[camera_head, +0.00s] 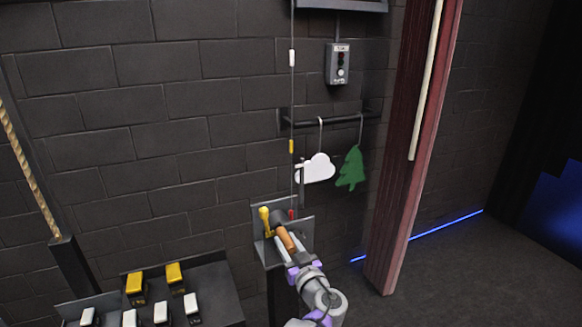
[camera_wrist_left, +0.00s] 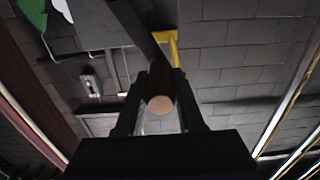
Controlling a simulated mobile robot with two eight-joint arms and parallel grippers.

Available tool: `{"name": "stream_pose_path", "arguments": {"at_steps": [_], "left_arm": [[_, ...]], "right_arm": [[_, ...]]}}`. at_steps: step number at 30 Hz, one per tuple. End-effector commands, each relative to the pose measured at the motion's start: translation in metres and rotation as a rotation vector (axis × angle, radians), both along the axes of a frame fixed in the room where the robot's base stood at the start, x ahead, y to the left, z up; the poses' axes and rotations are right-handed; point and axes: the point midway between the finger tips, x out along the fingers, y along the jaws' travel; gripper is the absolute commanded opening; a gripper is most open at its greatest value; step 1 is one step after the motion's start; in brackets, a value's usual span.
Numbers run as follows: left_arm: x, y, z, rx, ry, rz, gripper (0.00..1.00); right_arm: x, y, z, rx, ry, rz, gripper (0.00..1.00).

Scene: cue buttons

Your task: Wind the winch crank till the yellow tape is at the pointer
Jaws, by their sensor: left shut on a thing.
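The winch (camera_head: 269,246) is a dark metal box on a post at the wall, with a yellow lever (camera_head: 265,218) at its left. Its crank has a brown wooden grip (camera_head: 285,238). My left gripper (camera_head: 290,252) is shut on this grip. In the left wrist view the grip's round end (camera_wrist_left: 160,105) sits between the fingers. A thin vertical line rises above the winch. It carries yellow tape (camera_head: 291,146), with white tape (camera_head: 292,58) higher and red tape (camera_head: 291,214) low by the winch. A thin grey post (camera_head: 301,180) stands beside the line below the yellow tape; I cannot tell if it is the pointer.
A white cloud (camera_head: 316,169) and a green tree (camera_head: 351,168) hang from a wall rail close right of the line. A control box (camera_head: 338,64) is above. A red curtain (camera_head: 410,150) hangs right. Yellow- and white-handled levers (camera_head: 173,275) stand lower left.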

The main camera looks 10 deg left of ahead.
Motion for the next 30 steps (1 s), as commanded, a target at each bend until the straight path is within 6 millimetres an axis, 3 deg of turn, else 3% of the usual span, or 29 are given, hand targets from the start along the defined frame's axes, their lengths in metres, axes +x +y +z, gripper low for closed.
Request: {"name": "stream_pose_path", "arguments": {"at_steps": [1, 6, 17, 30], "left_arm": [[0.007, -0.013, 0.005, -0.006, 0.000, -0.015, 0.00], [0.019, -0.031, 0.012, -0.006, 0.000, -0.014, 0.00], [0.021, -0.034, 0.010, -0.005, 0.002, -0.010, 0.00], [0.049, -0.076, 0.002, -0.006, 0.002, -0.009, 0.00]], "right_arm": [[0.003, 0.000, 0.006, 0.000, -0.005, 0.000, 0.75], [0.007, 0.000, 0.016, 0.000, -0.014, 0.000, 0.75], [0.007, 0.000, 0.015, 0.000, -0.013, 0.000, 0.75], [0.010, 0.000, 0.022, 0.000, -0.020, 0.000, 0.75]]}}
